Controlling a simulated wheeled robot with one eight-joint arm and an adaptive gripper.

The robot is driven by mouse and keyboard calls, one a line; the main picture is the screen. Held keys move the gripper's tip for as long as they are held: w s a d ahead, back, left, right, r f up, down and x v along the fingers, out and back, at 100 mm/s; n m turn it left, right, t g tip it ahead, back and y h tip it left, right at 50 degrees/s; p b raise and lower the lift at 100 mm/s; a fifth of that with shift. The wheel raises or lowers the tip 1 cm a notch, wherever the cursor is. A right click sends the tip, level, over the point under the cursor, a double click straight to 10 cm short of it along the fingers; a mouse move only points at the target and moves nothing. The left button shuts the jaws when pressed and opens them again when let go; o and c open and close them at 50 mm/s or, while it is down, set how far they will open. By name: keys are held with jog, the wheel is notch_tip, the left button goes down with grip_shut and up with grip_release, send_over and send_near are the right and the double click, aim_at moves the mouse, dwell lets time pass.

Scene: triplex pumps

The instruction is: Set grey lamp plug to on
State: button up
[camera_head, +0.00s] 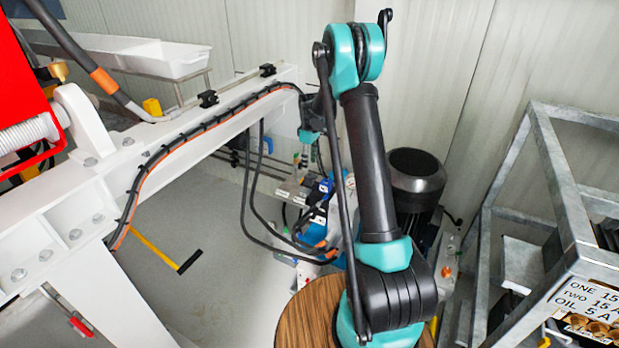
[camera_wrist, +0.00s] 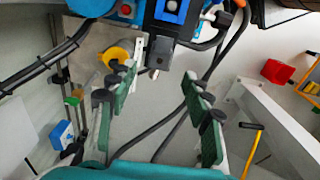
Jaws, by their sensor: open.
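In the wrist view, my gripper (camera_wrist: 160,83) is open, with its two green-and-black fingers well apart and nothing held between them. Ahead of the fingertips is a small grey block (camera_wrist: 162,52) at the lower edge of a blue unit (camera_wrist: 185,14). The block may be the grey lamp plug, but I cannot make out its shape or setting. The fingers look apart from it. In the head view, the teal wrist end of my arm hangs near the cabled white beam (camera_head: 225,128); its fingers are not clear there. No lamp plug can be picked out in that view.
Black cables (camera_head: 262,225) loop down from the beam close to my arm. A dark motor (camera_head: 416,178) stands right of my arm, and a grey metal frame (camera_head: 562,185) is further right. A red box (camera_wrist: 278,72) is at the wrist view's right. Open floor (camera_head: 215,270) lies left.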

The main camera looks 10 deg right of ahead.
aim_at(310, 175)
notch_tip(310, 175, down, 8)
jog(key=shift+f, duration=0.1)
dwell(0.4)
grip_shut()
